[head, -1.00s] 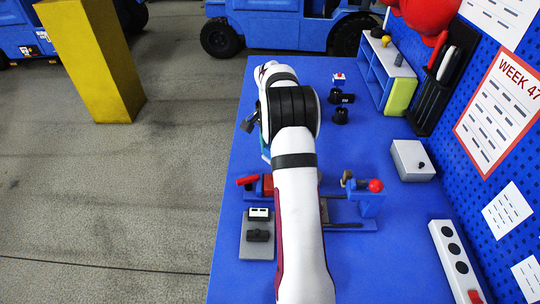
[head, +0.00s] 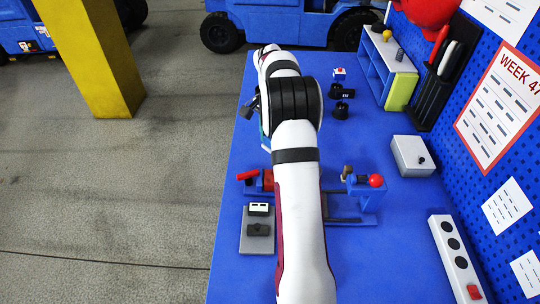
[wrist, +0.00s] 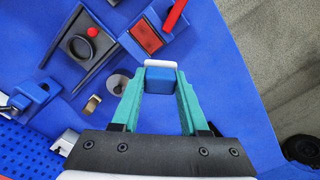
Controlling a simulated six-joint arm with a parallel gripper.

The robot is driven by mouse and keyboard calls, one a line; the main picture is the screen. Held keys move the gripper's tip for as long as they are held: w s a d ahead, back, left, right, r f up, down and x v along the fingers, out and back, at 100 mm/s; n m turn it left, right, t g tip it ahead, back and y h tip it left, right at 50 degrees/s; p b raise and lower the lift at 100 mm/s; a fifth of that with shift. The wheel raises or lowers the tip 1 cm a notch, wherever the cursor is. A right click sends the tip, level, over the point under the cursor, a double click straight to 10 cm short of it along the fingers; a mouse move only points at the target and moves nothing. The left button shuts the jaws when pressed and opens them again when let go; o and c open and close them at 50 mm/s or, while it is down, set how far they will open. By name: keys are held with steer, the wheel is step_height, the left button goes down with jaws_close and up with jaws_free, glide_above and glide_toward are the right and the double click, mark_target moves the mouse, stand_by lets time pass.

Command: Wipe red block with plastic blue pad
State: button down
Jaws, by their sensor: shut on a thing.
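My gripper (wrist: 158,100), with teal fingers, is shut on the blue pad (wrist: 160,80), a small blue block with a white face. The pad is held between the fingertips. The red block (wrist: 146,36) sits in a blue fixture beyond the fingertips in the wrist view, with a red-handled lever (wrist: 174,14) beside it. The pad appears apart from the red block; its height above the table is hard to judge.
A grey frame with a black ring (wrist: 78,47) stands beside the red block's fixture. A fixture with a red ball (head: 376,181) is right of my arm. A grey box (head: 412,156) and power strip (head: 456,262) line the pegboard side. The table's middle right is mostly clear.

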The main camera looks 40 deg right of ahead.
steer(key=shift+f, duration=0.15)
steer(key=shift+f, duration=3.7)
steer(key=shift+s+a+f, duration=0.2)
steer(key=shift+s+a, duration=0.55)
steer(key=shift+a, duration=0.05)
steer(key=shift+s+a, duration=1.9)
steer(key=shift+w+d, duration=2.55)
steer(key=shift+d, duration=0.05)
steer(key=shift+w+d+r, duration=0.15)
steer(key=shift+r, duration=3.95)
